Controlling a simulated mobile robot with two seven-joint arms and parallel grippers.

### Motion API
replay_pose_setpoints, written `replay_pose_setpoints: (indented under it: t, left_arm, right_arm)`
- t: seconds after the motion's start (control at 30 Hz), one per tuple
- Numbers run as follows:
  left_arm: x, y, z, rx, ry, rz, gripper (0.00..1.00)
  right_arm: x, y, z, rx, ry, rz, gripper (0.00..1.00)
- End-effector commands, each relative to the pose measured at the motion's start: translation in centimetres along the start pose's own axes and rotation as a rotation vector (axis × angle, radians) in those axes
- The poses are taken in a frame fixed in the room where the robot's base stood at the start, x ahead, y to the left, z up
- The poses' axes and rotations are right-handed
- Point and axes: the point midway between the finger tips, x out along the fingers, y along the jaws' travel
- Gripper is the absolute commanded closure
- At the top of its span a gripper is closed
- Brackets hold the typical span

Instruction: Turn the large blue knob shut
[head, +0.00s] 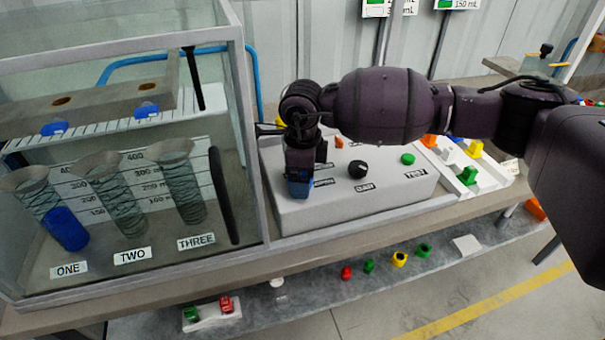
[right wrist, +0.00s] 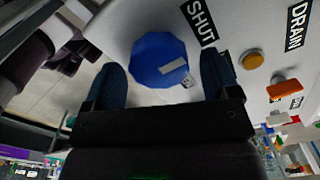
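The large blue knob (right wrist: 160,60) shows in the right wrist view on the pale top of the control box, with a light pointer mark towards its lower right. A SHUT label (right wrist: 198,24) is just beside it, at its upper right. My right gripper (right wrist: 162,72) is open, with one dark blue finger on each side of the knob and visible gaps between. In the head view my right gripper (head: 299,186) points down over the left part of the grey control box (head: 305,212) and hides most of the knob. My left gripper is in neither view.
A black knob (head: 357,169) and a green button (head: 407,159) sit on the box, right of my gripper. A glass case (head: 249,130) with several measuring tubes stands close on the left. A white tray (head: 490,182) of coloured parts is at the right.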

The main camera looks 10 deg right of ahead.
Motion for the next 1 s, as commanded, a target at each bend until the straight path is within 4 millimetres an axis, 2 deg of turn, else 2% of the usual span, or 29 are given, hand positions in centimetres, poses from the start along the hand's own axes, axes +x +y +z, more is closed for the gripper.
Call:
replay_pose_setpoints:
  t: [0.27, 0.37, 0.7, 0.9, 1.0]
  left_arm:
    - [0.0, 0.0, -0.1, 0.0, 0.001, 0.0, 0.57]
    - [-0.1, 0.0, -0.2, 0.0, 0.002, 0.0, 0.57]
    - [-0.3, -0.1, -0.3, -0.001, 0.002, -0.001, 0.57]
    - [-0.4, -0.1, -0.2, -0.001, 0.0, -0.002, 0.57]
    - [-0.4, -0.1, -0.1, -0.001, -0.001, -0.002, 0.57]
  right_arm:
    - [-0.6, 0.0, 0.0, 0.001, 0.0, 0.0, 0.19]
    - [-1.7, 0.0, 0.0, 0.0, 0.0, -0.002, 0.19]
    - [-7.8, 0.0, 0.1, -0.001, -0.002, -0.003, 0.19]
    - [-10.1, 0.0, 0.0, 0.0, -0.001, -0.001, 0.19]
    - [-10.6, 0.0, 0.0, 0.0, 0.0, 0.0, 0.19]
